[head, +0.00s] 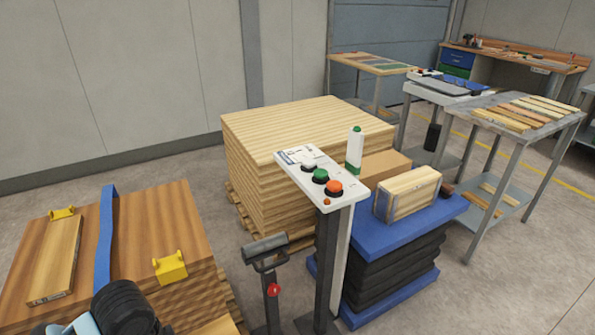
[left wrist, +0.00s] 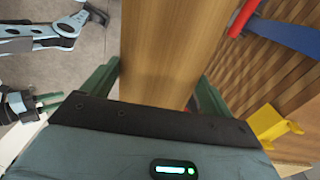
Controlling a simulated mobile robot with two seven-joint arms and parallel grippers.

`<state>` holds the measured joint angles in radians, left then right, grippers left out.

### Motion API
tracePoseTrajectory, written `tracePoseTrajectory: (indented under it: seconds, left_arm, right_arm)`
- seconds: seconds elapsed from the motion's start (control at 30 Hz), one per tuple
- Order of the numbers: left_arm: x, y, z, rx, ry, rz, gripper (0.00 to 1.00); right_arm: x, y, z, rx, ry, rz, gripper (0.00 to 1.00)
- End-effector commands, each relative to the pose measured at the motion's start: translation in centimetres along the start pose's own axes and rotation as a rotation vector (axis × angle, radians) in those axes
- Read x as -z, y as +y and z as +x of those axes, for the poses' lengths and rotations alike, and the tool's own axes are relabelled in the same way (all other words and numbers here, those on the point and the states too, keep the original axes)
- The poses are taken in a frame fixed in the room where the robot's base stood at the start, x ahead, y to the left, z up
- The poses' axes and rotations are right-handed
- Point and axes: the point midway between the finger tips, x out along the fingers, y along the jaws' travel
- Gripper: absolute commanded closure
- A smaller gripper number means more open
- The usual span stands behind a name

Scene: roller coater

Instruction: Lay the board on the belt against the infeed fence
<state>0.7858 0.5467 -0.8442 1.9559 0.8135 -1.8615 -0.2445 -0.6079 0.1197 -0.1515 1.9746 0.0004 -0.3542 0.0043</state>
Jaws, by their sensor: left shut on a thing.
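The board (left wrist: 160,50) is a plain brown wooden piece in the left wrist view, running up from between the jaws. My left gripper (left wrist: 155,88) is shut on it, one green finger on each side. The board's far end is out of view. In the head view only a dark part of my arm shows at the bottom left; the left gripper and held board are not seen there. My right gripper (left wrist: 48,103) shows small at the left edge of the left wrist view, its green fingers apart and empty. I cannot make out the belt or infeed fence in either view.
A wood stack (head: 150,225) with a blue strap (head: 105,240), yellow corner pieces (head: 170,267) and a loose piece (head: 55,260) stands at left. A button panel (head: 320,178), a large board stack (head: 300,130) and a blue lift table (head: 400,228) stand beyond.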

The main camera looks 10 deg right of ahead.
Motion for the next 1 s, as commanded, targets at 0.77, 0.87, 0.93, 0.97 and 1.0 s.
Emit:
tracePoseTrajectory:
  seconds: [0.77, 0.87, 0.93, 0.97, 1.0]
  left_arm:
    - [-5.8, 2.6, 3.6, 0.009, -0.004, -1.212, 0.47]
    - [-5.8, 2.6, 3.6, 0.01, -0.004, -1.218, 0.47]
    - [-5.8, 2.6, 3.6, 0.01, -0.005, -1.217, 0.47]
    - [-5.8, 2.6, 3.6, 0.01, -0.005, -1.217, 0.47]
    - [-5.8, 2.6, 3.6, 0.01, -0.005, -1.217, 0.47]
  right_arm:
    - [0.0, 0.0, -0.2, -0.001, -0.001, 0.002, 0.64]
    - [0.0, -0.1, -0.2, -0.001, -0.001, 0.004, 0.64]
    - [0.0, -0.1, -0.2, -0.001, -0.001, 0.005, 0.64]
    - [0.0, -0.1, -0.2, -0.001, -0.001, 0.006, 0.64]
    - [0.0, -0.1, -0.2, -0.001, -0.001, 0.006, 0.64]
